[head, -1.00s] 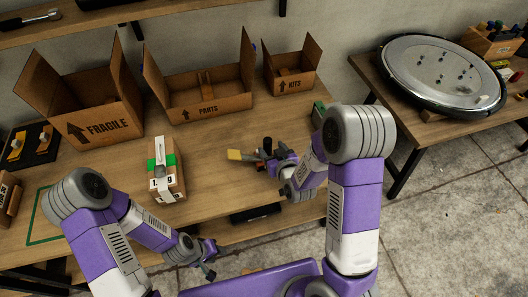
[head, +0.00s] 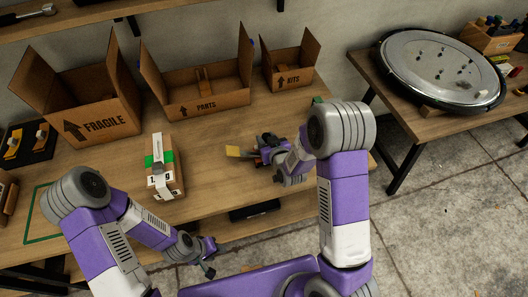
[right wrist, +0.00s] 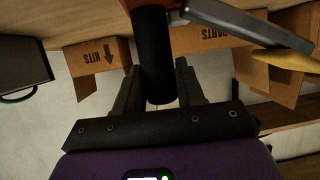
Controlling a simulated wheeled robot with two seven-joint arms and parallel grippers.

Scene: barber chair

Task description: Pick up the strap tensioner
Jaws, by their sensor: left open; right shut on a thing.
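The strap tensioner, a tool with a black cylindrical grip (right wrist: 152,55), a grey metal bar and a yellow end (head: 233,151), is in my right gripper (head: 268,155). In the right wrist view the grip sits between the two dark fingers of the right gripper (right wrist: 157,88), which is shut on it. In the head view the tool is over the right part of the workbench, partly hidden by the gripper; its clearance from the bench is hard to tell. My left gripper (head: 208,260) is open and empty, low near the bench's front edge.
A taped carton (head: 162,185) stands on the workbench (head: 215,185) left of the tool. Open boxes marked FRAGILE (head: 100,124), PARTS (head: 208,108) and KITS (head: 290,82) line the back. A second table with a round silver device (head: 440,70) stands right.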

